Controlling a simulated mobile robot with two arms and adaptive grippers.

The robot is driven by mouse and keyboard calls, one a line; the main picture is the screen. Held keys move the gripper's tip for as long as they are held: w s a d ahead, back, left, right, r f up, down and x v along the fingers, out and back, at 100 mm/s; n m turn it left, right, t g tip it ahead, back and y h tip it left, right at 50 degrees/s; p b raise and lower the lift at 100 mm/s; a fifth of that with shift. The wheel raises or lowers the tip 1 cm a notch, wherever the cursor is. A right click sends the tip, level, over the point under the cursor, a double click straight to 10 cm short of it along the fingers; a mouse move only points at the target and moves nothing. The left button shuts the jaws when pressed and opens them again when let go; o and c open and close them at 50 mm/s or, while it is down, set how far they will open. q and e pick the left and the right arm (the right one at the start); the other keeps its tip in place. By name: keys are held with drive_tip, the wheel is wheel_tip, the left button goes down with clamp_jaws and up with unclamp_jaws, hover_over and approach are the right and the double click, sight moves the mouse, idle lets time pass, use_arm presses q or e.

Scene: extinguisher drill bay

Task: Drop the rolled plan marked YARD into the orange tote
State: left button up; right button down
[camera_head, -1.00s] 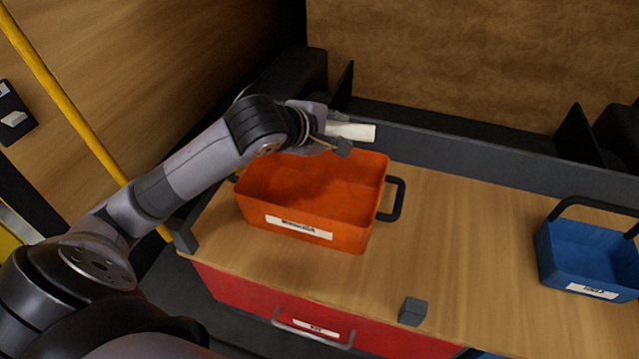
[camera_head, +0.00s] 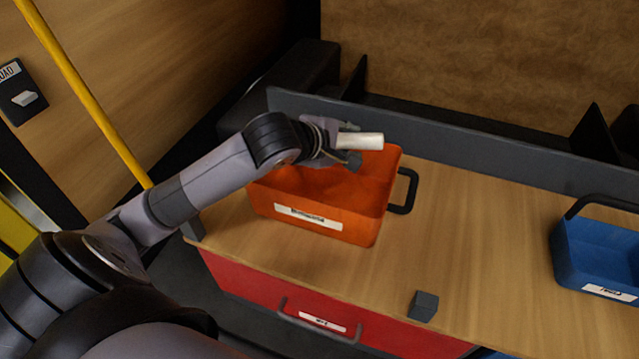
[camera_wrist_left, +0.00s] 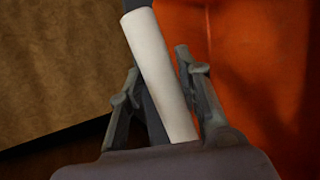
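The rolled plan (camera_head: 361,141) is a plain white tube. No marking can be read on it. My left gripper (camera_head: 347,145) is shut on it, above the back part of the orange tote (camera_head: 325,222). In the left wrist view the rolled plan (camera_wrist_left: 160,75) lies between the two fingers of my left gripper (camera_wrist_left: 160,85), one on each side, and sticks out past them. The tote's orange surface (camera_wrist_left: 255,70) fills the right of that view. The tote is open-topped, has a white label in front, and stands on the wooden worktop. My right gripper is out of view.
A blue tote (camera_head: 600,255) stands at the right on the worktop (camera_head: 470,235). A small grey block (camera_head: 423,306) sits near the front edge. A grey ledge (camera_head: 440,140) runs along the back. A yellow pole (camera_head: 85,95) is at the left. The worktop between the totes is clear.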

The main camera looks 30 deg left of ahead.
use_arm(q)
drive_tip(key=o, duration=0.3)
drive_tip(key=shift+o, duration=0.2)
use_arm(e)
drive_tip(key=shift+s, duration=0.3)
use_arm(q)
drive_tip(key=shift+s+r, duration=0.1)
drive_tip(key=shift+s, duration=0.1)
drive_tip(key=v, duration=0.7)
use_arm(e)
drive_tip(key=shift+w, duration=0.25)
